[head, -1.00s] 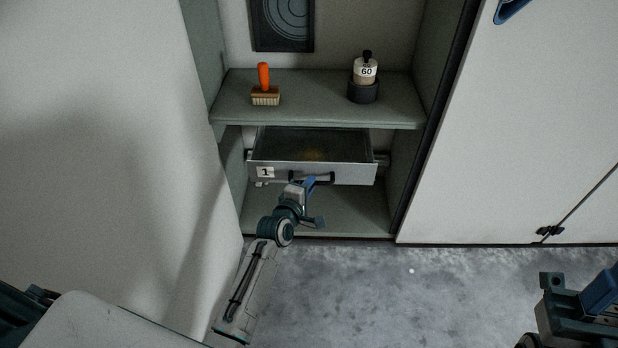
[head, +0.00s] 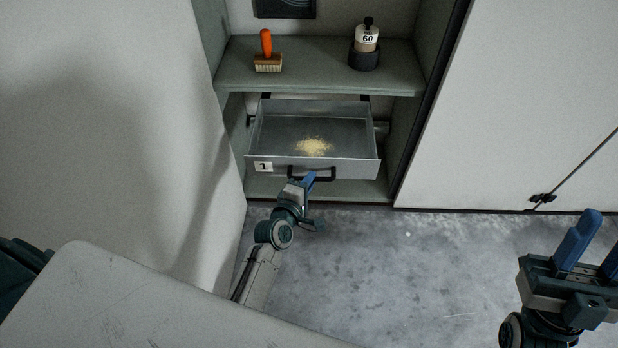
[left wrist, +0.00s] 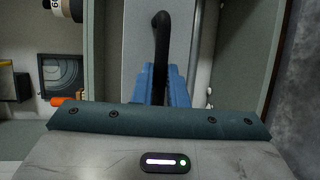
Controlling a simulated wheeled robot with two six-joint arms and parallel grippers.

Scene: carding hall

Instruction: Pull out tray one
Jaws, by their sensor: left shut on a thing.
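Tray one (head: 352,168) is a grey metal drawer marked "1" below the cabinet shelf, pulled partly forward. A small heap of pale yellow fibre or dust (head: 313,146) lies on its floor. Its black handle (head: 322,175) is on the front face; it also shows in the left wrist view (left wrist: 161,40). My left gripper (head: 309,181) is shut on the handle, its blue fingers (left wrist: 160,84) on both sides of the bar. My right gripper (head: 592,243) is at the lower right, away from the cabinet, with its blue fingers apart and nothing seen between them.
On the shelf (head: 315,78) above stand an orange-handled brush (head: 267,52) and a bottle marked "60" (head: 367,40) in a dark holder. White panels flank the cabinet on both sides. The grey floor (head: 400,270) in front is clear.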

